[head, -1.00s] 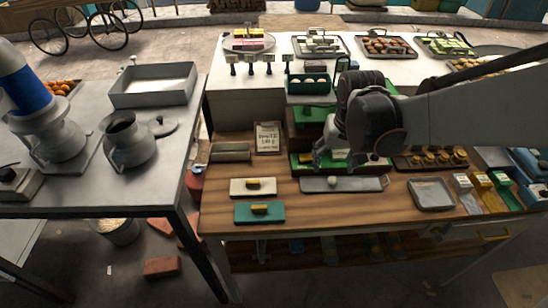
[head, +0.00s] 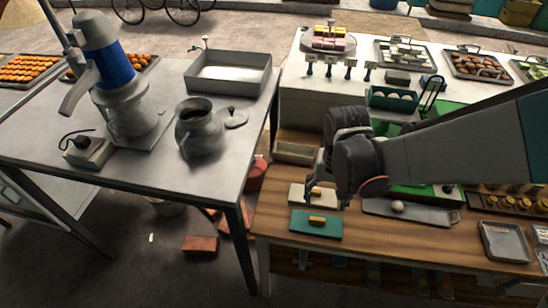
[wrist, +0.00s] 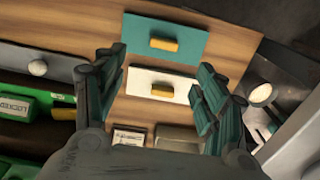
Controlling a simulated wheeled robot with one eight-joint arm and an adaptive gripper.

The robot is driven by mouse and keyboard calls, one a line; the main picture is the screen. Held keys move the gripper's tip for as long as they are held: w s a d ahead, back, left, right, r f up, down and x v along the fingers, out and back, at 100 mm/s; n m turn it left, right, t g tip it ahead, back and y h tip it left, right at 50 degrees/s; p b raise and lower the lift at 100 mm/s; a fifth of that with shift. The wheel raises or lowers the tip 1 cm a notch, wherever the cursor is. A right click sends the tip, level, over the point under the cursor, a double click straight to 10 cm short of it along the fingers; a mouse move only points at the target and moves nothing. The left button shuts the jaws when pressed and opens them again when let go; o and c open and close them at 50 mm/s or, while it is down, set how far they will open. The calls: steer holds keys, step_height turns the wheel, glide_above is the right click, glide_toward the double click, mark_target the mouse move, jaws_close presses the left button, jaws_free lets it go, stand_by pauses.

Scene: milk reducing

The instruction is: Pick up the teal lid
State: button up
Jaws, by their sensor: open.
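The teal lid (head: 316,225) is a flat rectangle with a yellow handle, lying on the wooden table near its front left edge. It also shows at the top of the wrist view (wrist: 166,42). My gripper (head: 328,200) is open and empty, pointing down above the lids. In the wrist view my fingers (wrist: 160,95) stand either side of the white lid, with the teal lid beyond them. Contact with either lid is not visible.
A grey tray with a pale ball (head: 397,206) lies right of the lids. A steel table (head: 150,165) with a pot (head: 200,130) stands at the left, across a gap. A metal box (head: 295,152) sits behind the white lid.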

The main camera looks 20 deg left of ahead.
steer(key=b, duration=0.4)
glide_above(318, 219)
steer(key=s, duration=0.1)
step_height(318, 219, down, 7)
steer(key=shift+s+r, duration=0.1)
steer(key=shift+r, duration=0.05)
steer(key=f+b, duration=0.1)
steer(key=f, duration=0.1)
steer(key=w+f+b, duration=0.1)
steer(key=f+b, duration=0.1)
steer(key=f, duration=0.1)
steer(key=shift+w+a, duration=0.1)
steer(key=shift+f, duration=0.35)
steer(key=shift+c, duration=0.2)
steer(key=c, duration=0.8)
